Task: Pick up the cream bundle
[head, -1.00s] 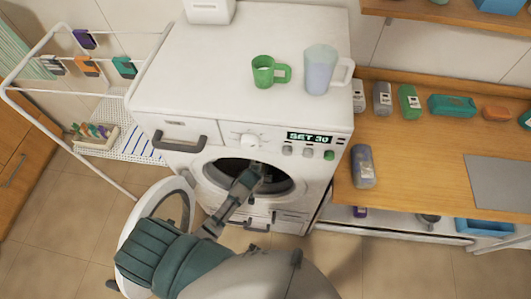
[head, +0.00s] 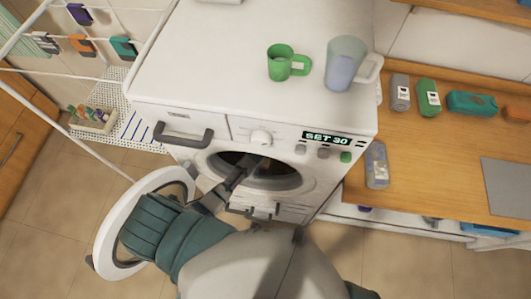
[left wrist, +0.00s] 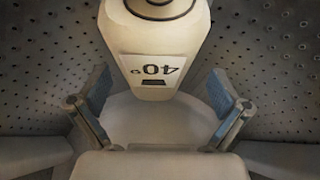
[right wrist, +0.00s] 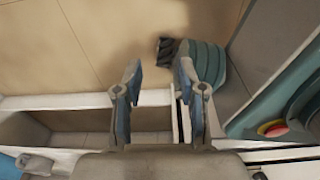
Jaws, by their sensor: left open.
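The cream bundle (left wrist: 165,35) lies inside the drum of the washing machine (head: 290,178), in the left wrist view. My left gripper (left wrist: 159,78) is open, one blue-padded finger on each side of the bundle's near end, with gaps visible between. In the head view my left arm reaches through the round door opening and its gripper (head: 258,165) is partly hidden in the dark drum. My right gripper (right wrist: 158,66) is open and empty above the floor.
The round door (head: 108,235) stands open at left. A green mug (head: 280,65) and a clear jug (head: 343,70) stand on the machine. A wooden counter (head: 430,150) with bottles is at right, a drying rack (head: 60,70) at left. Perforated drum wall (left wrist: 270,60) surrounds my left gripper.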

